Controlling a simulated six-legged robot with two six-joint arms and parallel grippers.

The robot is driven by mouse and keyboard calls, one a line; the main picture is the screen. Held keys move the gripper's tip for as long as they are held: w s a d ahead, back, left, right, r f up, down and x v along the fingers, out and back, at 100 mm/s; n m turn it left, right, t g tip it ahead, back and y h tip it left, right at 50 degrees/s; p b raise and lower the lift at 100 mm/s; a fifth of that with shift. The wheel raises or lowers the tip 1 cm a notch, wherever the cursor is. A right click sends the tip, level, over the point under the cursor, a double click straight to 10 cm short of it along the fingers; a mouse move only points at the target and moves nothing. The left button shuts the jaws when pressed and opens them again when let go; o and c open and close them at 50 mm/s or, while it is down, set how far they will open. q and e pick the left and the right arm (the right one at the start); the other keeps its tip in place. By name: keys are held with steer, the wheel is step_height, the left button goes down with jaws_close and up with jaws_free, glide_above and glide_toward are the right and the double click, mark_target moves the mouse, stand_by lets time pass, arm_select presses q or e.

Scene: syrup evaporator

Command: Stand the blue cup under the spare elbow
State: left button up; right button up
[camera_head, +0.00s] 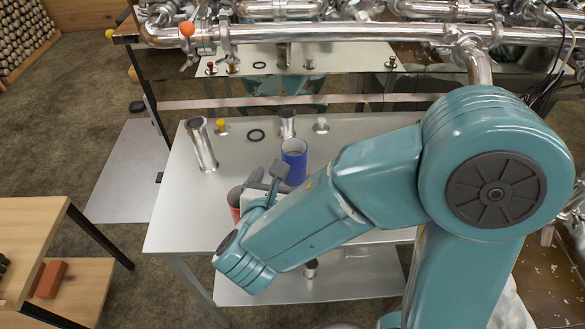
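The blue cup (294,162) stands upright on the pale metal table, right of my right gripper. My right arm comes in from the right and crosses in front of the table. My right gripper (267,174) has dark fingers that look apart, with nothing seen between them; its tips are close to the blue cup's left side, and I cannot tell whether they touch. I cannot tell for certain which fitting is the spare elbow; a curved metal elbow (477,62) hangs from the pipework at upper right. My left gripper is not in view.
A red cup (234,203) is partly hidden by my gripper. A leaning metal tube (201,145), a short tube (287,123), a yellow-topped fitting (221,127) and a black ring (256,135) are on the table (180,215). Its left front is clear. A wooden bench (25,235) stands left.

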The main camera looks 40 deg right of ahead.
glide_toward(296, 147)
steer(key=x, duration=0.4)
steer(key=shift+s+f, duration=0.25)
steer(key=x, duration=0.3)
steer(key=p+x, duration=0.1)
steer(key=x, duration=0.1)
steer(key=shift+w+r, duration=0.2)
steer(key=shift+w, duration=0.05)
steer(key=shift+s+r, duration=0.1)
steer(key=shift+c, duration=0.3)
steer(key=c, duration=1)
steer(key=shift+c, duration=0.5)
steer(key=shift+r, duration=0.1)
